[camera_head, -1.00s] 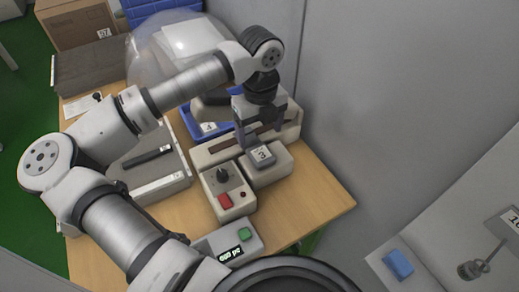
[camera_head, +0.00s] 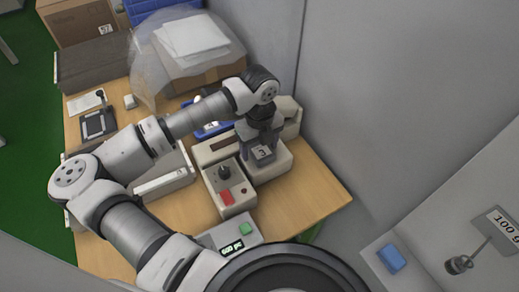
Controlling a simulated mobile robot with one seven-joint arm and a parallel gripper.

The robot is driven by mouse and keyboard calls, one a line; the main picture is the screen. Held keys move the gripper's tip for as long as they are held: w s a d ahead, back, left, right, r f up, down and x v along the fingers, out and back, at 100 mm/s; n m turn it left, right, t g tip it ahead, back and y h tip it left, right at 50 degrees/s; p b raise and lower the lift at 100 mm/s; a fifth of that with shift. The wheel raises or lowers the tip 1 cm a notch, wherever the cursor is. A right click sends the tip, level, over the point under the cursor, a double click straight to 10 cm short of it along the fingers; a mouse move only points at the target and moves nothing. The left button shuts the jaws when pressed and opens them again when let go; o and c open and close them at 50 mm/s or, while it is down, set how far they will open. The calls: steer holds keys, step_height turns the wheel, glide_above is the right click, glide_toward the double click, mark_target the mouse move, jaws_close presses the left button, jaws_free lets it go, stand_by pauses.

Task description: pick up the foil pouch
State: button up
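I cannot make out a foil pouch for certain. My gripper (camera_head: 259,141) points down over the right part of a cream bench machine (camera_head: 270,172). Its fingers are close to a small dark grey block with a label reading 3 (camera_head: 263,153). I cannot tell whether they touch it, or whether they are open or shut. A blue tray (camera_head: 207,132) lies behind my forearm, mostly hidden, and I cannot see all that is in it.
A control box with a black knob and red button (camera_head: 226,197) stands in front. A clear plastic bag (camera_head: 150,70) drapes a carton at the back. A grey wall (camera_head: 400,90) closes the right side. The table's front right is clear.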

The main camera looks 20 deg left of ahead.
steer(key=c, duration=0.9)
steer(key=shift+r, duration=0.1)
steer(key=shift+r+b, duration=0.65)
steer(key=shift+r, duration=0.15)
steer(key=shift+s+d+r+b, duration=0.25)
steer(key=shift+s+r+b, duration=0.25)
steer(key=shift+r+b, duration=0.2)
steer(key=s+d+b, duration=0.2)
steer(key=s+b, duration=0.2)
steer(key=s, duration=0.1)
steer(key=s+d+b, duration=0.3)
steer(key=s+b, duration=0.1)
steer(key=s+d+b, duration=0.3)
steer(key=s+b, duration=0.1)
steer(key=s, duration=0.1)
steer(key=shift+s+d+r, duration=0.15)
steer(key=shift+s, duration=0.2)
